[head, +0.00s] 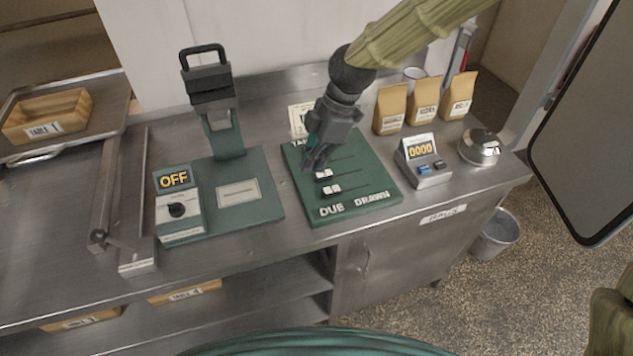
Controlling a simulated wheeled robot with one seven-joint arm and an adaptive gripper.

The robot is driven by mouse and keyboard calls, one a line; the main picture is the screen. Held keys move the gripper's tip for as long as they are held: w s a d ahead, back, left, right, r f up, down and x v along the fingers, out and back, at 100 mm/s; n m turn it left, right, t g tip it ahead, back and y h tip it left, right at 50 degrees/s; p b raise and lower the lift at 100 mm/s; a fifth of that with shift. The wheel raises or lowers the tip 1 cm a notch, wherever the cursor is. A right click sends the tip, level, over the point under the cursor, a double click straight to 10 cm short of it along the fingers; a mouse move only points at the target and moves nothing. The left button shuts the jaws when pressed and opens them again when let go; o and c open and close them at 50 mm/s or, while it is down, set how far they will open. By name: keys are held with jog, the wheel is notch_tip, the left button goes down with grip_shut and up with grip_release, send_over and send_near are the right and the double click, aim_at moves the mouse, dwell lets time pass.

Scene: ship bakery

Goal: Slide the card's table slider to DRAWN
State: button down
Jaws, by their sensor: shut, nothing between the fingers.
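The green card board (373,197) lies on the steel counter with "DUE" and "DRAWN" lettered along its front edge. Two white slider tabs, an upper one (324,175) and a lower one (331,190), sit toward the DUE side of their dark slots. My gripper (312,164) is shut and empty, pointing down over the board's left part, just above the upper tab. I cannot tell whether it touches that tab. The gripper and wrist hide the board's upper left, including most of its heading and any slider there. The tab labels are too small to read.
Left of the board stands a green press (228,140) with an OFF display (174,180) and a knob. Right are a counter box (425,165) reading 0000, a bell (480,146) and paper bags (423,100). A card (300,114) stands behind. A dark panel (590,125) is at far right.

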aim_at(332, 192)
jog(key=p+x, duration=0.1)
jog(key=x, duration=0.2)
jog(key=p+x, duration=0.1)
jog(key=x, duration=0.2)
jog(key=p+x, duration=0.1)
jog(key=x, duration=0.3)
jog(key=shift+s+a, duration=0.1)
jog(key=shift+a, duration=0.2)
jog(key=d+p, duration=0.1)
jog(key=w+d+p, duration=0.1)
jog(key=shift+d+r, duration=0.1)
jog(key=shift+d, duration=0.25)
jog(key=shift+w+d, duration=0.2)
jog(key=shift+d, duration=0.3)
jog(key=shift+d, duration=0.1)
